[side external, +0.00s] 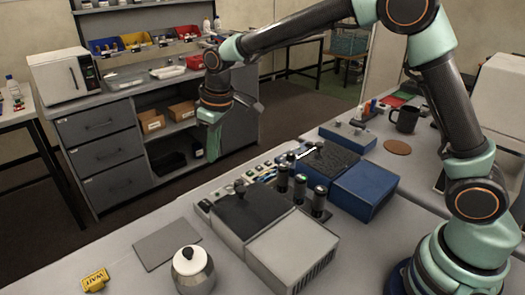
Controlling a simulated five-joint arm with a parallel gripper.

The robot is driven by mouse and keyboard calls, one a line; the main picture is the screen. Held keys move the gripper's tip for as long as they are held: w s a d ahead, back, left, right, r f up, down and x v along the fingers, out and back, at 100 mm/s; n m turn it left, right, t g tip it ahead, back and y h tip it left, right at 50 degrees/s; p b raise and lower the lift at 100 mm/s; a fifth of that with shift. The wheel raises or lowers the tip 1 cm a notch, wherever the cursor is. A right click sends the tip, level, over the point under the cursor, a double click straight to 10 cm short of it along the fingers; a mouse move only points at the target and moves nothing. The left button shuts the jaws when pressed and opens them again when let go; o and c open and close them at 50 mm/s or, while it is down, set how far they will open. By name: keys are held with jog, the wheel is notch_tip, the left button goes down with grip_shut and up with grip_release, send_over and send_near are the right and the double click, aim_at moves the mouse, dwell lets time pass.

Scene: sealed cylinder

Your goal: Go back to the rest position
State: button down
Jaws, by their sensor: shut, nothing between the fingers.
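My gripper (213,150) hangs at the left end of my raised arm, pointing down. Its green fingers are together and hold nothing. It is in the air, apart from the things on the work table, and in the picture it overlaps the dark cabinet behind. A grey device (292,254) with a dark top and a black knob stands on the table below and to the right of it. A blue device (364,188) with a dark speckled top stands behind that. Several dark upright cylinders (300,188) stand between the two devices.
A silver pot (193,272) with a black knob stands at the front, beside a flat grey mat (166,244) and a yellow "WAIT" tag (95,280). A black mug (405,118) and a brown coaster (397,147) are at the back right. The table's left part is mostly clear.

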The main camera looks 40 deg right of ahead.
jog(key=s+d+r+m+t, duration=0.2)
jog(key=s+d+r, duration=0.6)
jog(key=s+r, duration=0.1)
jog(key=s+d+m, duration=0.1)
jog(key=s+d, duration=0.2)
jog(key=s, duration=0.2)
jog(key=s+d+m+t, duration=0.1)
jog(key=s+d+m, duration=0.1)
jog(key=s, duration=0.4)
jog(key=shift+s+d+f+h, duration=0.3)
jog(key=shift+d, duration=0.45)
